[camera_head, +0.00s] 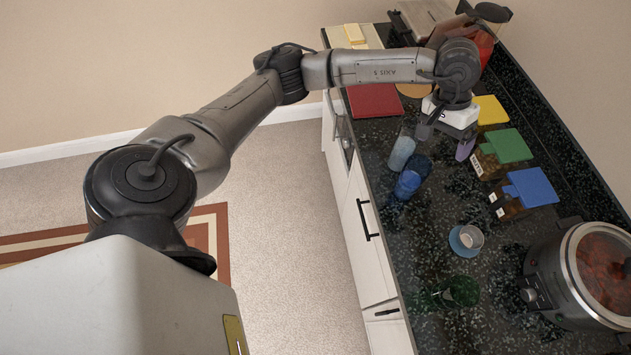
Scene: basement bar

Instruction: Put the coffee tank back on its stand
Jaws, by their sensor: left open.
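My left gripper (445,141) is open above the dark speckled counter, between the glasses and the lidded canisters. Nothing shows between its fingers. A red, see-through vessel with a black top (484,42) stands at the far end of the counter, partly hidden behind my left wrist. It may be the coffee tank, but I cannot tell for sure. A dark appliance beside it is also mostly covered by my arm, so I cannot make out the stand. My right gripper is not in view.
A light glass (401,153) and a blue glass (409,180) stand left of the gripper. Canisters with yellow, green (508,146) and blue (532,187) lids line the right. Nearer are a cup on a blue saucer (457,246), a green glass item (457,293) and a cooker (560,270).

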